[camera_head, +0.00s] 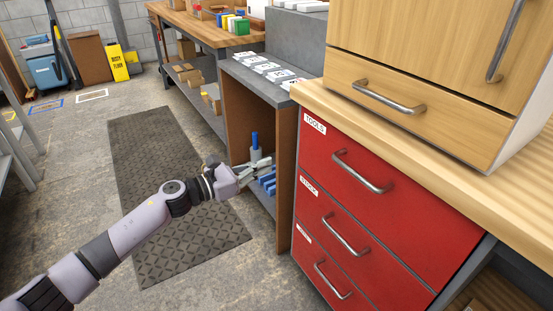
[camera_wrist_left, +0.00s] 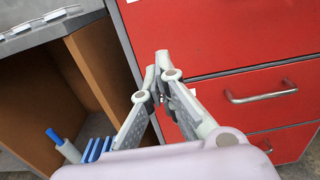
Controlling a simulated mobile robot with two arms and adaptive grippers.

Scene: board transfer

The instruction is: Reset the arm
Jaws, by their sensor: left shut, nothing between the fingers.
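My left arm reaches in from the left in the head view. Its gripper (camera_head: 262,167) is in front of the open grey cabinet, near the cabinet's lower shelf. In the left wrist view the fingertips of the left gripper (camera_wrist_left: 161,65) meet, with nothing held between them. Behind them is the red drawer front (camera_wrist_left: 210,35). My right gripper does not show in either view.
The open cabinet (camera_head: 233,115) holds a blue-handled tool (camera_head: 254,140) and blue items (camera_head: 267,181). Red drawers (camera_head: 385,200) with metal handles stand to its right. A dark mat (camera_head: 160,150) lies on the floor. A wooden workbench (camera_head: 205,30) stands at the back.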

